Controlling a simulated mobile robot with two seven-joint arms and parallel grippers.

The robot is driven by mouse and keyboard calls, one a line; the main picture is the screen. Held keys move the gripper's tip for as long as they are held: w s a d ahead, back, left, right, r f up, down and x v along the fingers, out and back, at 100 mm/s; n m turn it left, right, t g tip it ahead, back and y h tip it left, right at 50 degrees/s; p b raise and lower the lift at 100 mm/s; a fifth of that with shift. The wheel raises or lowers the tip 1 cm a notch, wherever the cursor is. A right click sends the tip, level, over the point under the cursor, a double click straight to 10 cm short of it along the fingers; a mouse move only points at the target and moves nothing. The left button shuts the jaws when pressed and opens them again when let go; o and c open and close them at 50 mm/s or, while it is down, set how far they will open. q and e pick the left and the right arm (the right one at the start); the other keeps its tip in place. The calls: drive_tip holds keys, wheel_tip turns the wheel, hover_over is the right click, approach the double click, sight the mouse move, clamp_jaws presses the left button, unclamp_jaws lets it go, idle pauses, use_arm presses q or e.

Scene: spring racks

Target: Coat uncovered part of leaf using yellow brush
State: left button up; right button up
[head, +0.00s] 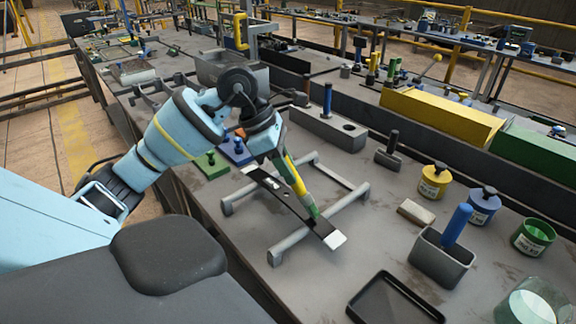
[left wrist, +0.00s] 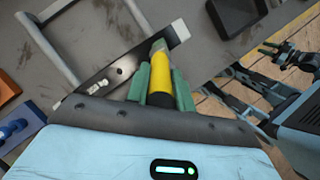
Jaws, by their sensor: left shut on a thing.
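The leaf is a long flat strip (head: 290,202), mostly dark with a white end (head: 335,240). It lies across a grey rack frame (head: 290,243). In the left wrist view the leaf (left wrist: 98,82) runs diagonally, with its white end (left wrist: 180,31) at the upper right. My left gripper (left wrist: 160,82) is shut on the yellow brush (left wrist: 157,72), with a green finger on each side. The brush (head: 294,176) slants down to the leaf, its tip close to the white end. I cannot tell whether the tip touches.
A grey holder with a blue-handled tool (head: 457,225), a black tray (head: 395,302) and an eraser-like block (head: 416,212) lie to the right. Yellow (head: 434,182), blue (head: 484,207) and green (head: 533,238) pots stand farther right. A grey block (head: 328,130) is behind the rack.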

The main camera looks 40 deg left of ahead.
use_arm(q)
drive_tip(key=shift+f, duration=0.25)
use_arm(e)
drive_tip(key=shift+s+f, duration=0.15)
drive_tip(key=shift+f, duration=0.05)
drive_tip(key=shift+r, duration=0.1)
use_arm(q)
drive_tip(key=shift+d, duration=0.2)
drive_tip(key=shift+s+d, duration=0.1)
drive_tip(key=shift+d, duration=0.9)
use_arm(e)
drive_tip(key=shift+w+r, duration=0.35)
drive_tip(key=shift+w, duration=0.25)
use_arm(q)
drive_tip(key=shift+a, duration=1.3)
drive_tip(key=shift+r, duration=0.1)
use_arm(e)
drive_tip(key=shift+s+f, duration=0.5)
drive_tip(key=shift+s, duration=0.1)
use_arm(q)
drive_tip(key=shift+d, duration=0.15)
